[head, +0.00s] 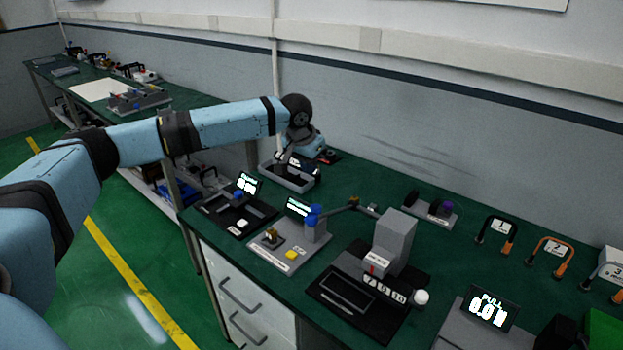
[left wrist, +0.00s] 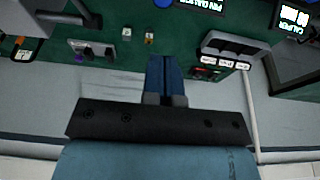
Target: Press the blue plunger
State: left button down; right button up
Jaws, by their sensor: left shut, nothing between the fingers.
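Round blue parts (head: 313,215) stand on a grey block at the station with the lit display and yellow button, mid-bench in the head view. A smaller blue part (head: 238,195) sits on the black station to its left. I cannot tell which is the plunger. A round blue part (left wrist: 162,2) is cut off at the top edge of the left wrist view. My left gripper (head: 283,157) is shut and empty beyond these stations, near a grey tray; its fingers (left wrist: 166,62) show together in the left wrist view, apart from the blue parts. My right gripper is not in view.
A tall grey block device (head: 395,240) stands right of the middle. Handled tools (head: 497,228) line the right rear.

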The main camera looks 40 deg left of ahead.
aim_at(315, 208)
pick_arm(q)
jog(key=x, duration=1.1)
jog(key=shift+s+f+p, duration=0.2)
jog(key=shift+s+p, duration=0.15)
jog(key=shift+p, duration=0.05)
jog(key=shift+f, duration=0.75)
jog(key=shift+f+p, duration=0.4)
jog(key=shift+p, duration=0.25)
jog(key=shift+f+p, duration=0.3)
jog(key=shift+f, duration=0.35)
jog(key=shift+s, duration=0.1)
